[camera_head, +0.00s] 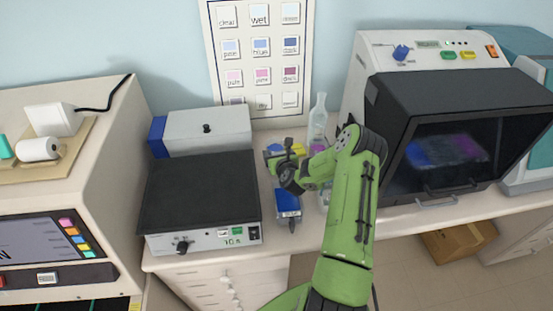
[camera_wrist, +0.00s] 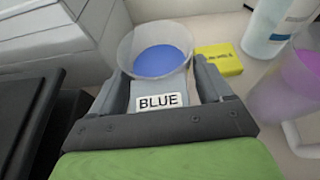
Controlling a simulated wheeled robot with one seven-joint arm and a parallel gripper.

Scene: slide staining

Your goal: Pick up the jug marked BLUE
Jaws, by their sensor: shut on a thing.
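The jug marked BLUE (camera_wrist: 158,88) is in the wrist view, a clear vessel with blue liquid inside and a white BLUE label on its near side. My gripper (camera_wrist: 162,72) is shut on it, with one dark finger on each side of the label. In the head view my gripper (camera_head: 284,160) is on the bench strip between the black-topped hotplate and the dark-windowed machine. It largely hides the jug there, with a bit of blue showing. I cannot tell whether the jug's base touches the bench.
A yellow box (camera_wrist: 218,60), a clear bottle (camera_wrist: 268,32) and a purple jug (camera_wrist: 290,90) stand close on the right in the wrist view. The hotplate (camera_head: 200,195) is left of my gripper. A blue-topped item (camera_head: 288,203) lies in front. The machine (camera_head: 450,110) stands right.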

